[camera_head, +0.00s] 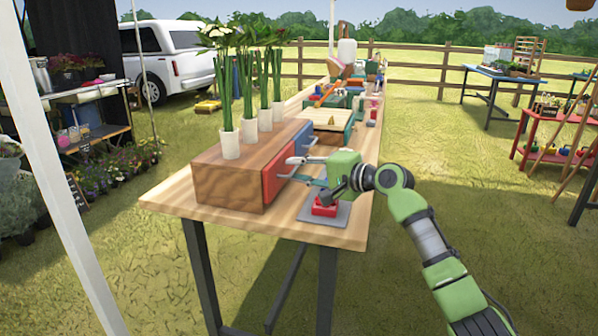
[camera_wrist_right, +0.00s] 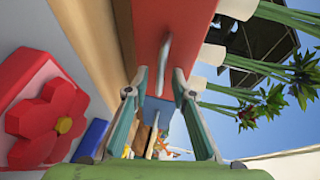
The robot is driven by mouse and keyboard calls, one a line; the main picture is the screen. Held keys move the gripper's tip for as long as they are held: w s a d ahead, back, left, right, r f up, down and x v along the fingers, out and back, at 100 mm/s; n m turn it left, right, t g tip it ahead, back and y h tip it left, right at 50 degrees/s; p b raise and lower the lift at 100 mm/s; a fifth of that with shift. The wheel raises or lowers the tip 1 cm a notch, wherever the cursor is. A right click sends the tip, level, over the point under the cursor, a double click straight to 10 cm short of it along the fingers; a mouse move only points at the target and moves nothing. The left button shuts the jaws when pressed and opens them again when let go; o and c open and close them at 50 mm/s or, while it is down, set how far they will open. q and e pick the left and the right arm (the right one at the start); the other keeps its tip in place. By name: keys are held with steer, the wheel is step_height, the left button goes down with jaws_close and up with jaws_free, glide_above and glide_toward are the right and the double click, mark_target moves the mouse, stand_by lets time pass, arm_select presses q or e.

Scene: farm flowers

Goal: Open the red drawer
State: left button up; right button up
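The red drawer (camera_head: 279,178) is the near front in the wooden box on the table; it looks shut, flush beside the blue drawer (camera_head: 308,138). Its front (camera_wrist_right: 168,22) and slim silver handle (camera_wrist_right: 165,52) show in the right wrist view. My right gripper (camera_head: 291,169) is in front of the red drawer. In the wrist view its fingertips (camera_wrist_right: 160,78) stand apart, one on each side of the handle, with gaps visible. Contact with the handle cannot be told. My left gripper is not in view.
A red flower-shaped piece (camera_head: 325,208) sits on a grey plate (camera_head: 337,216) below my right gripper; it also shows in the wrist view (camera_wrist_right: 45,125). White pots with tall green stems (camera_head: 231,145) stand on the box. Other items fill the table's far end.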

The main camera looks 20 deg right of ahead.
steer(key=shift+c, duration=0.3)
jaws_close()
steer(key=shift+s+d, duration=0.1)
steer(key=shift+d, duration=0.05)
steer(key=s+d+p, duration=0.1)
steer(key=d+p, duration=0.1)
steer(key=shift+s+d+r, duration=0.1)
steer(key=shift+s+d, duration=0.2)
steer(key=shift+s, duration=0.05)
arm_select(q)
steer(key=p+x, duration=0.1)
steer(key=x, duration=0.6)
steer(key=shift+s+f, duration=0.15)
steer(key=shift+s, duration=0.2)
arm_select(e)
steer(key=s+d, duration=0.1)
steer(key=d, duration=0.1)
steer(key=s+d, duration=0.3)
steer(key=d, duration=0.1)
steer(key=shift+s+d, duration=0.15)
steer(key=shift+s, duration=0.05)
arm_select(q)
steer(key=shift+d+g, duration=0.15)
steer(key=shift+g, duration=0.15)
arm_select(e)
steer(key=shift+o, duration=0.3)
jaws_free()
